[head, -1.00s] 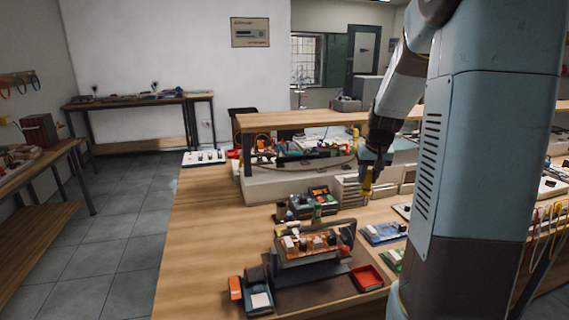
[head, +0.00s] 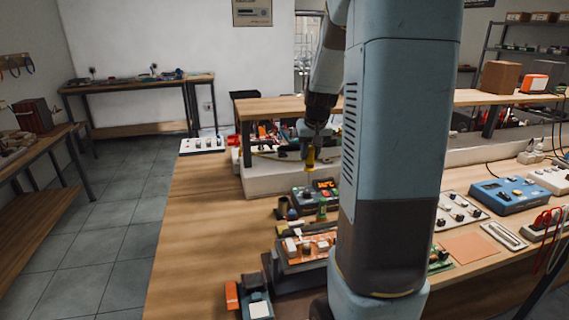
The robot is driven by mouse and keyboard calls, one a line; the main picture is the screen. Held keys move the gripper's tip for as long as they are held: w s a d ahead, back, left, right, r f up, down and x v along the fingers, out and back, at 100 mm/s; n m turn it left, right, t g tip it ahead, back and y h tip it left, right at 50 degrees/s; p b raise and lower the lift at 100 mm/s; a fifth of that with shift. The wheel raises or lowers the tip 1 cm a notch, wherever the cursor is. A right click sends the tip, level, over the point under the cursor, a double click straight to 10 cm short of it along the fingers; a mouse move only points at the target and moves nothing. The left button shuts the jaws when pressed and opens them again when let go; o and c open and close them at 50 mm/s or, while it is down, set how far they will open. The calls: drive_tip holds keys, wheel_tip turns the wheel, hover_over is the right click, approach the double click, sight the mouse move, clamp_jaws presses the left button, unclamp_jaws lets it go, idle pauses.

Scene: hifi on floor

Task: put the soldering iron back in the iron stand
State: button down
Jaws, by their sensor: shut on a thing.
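My gripper (head: 311,143) is above the workbench, pointing down. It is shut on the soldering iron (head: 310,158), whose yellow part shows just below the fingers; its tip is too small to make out. Below and slightly left, a small dark upright holder that looks like the iron stand (head: 282,208) stands on the bench. Beside it is a dark station with a lit orange display (head: 324,184). The iron is above these things and apart from the stand.
A circuit board on a raised fixture (head: 303,246) stands in front of the stand, partly hidden by my arm. A raised shelf (head: 270,106) runs behind my gripper. The bench's left side (head: 205,215) is clear. A blue instrument (head: 507,195) is at the right.

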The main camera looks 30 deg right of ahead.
drive_tip(key=w+a+f, duration=0.2)
drive_tip(key=a+f, duration=0.1)
drive_tip(key=f, duration=0.3)
drive_tip(key=w+a+f+n, duration=0.1)
drive_tip(key=w+a+f, duration=0.1)
drive_tip(key=f, duration=0.3)
drive_tip(key=shift+w+a+f, duration=0.3)
drive_tip(key=shift+a+f, duration=0.1)
drive_tip(key=shift+a, duration=0.4)
drive_tip(key=c, duration=0.8)
unclamp_jaws()
drive_tip(key=shift+o, duration=0.3)
drive_tip(key=o, duration=0.5)
drive_tip(key=shift+o, duration=0.2)
drive_tip(key=shift+w+r, duration=0.1)
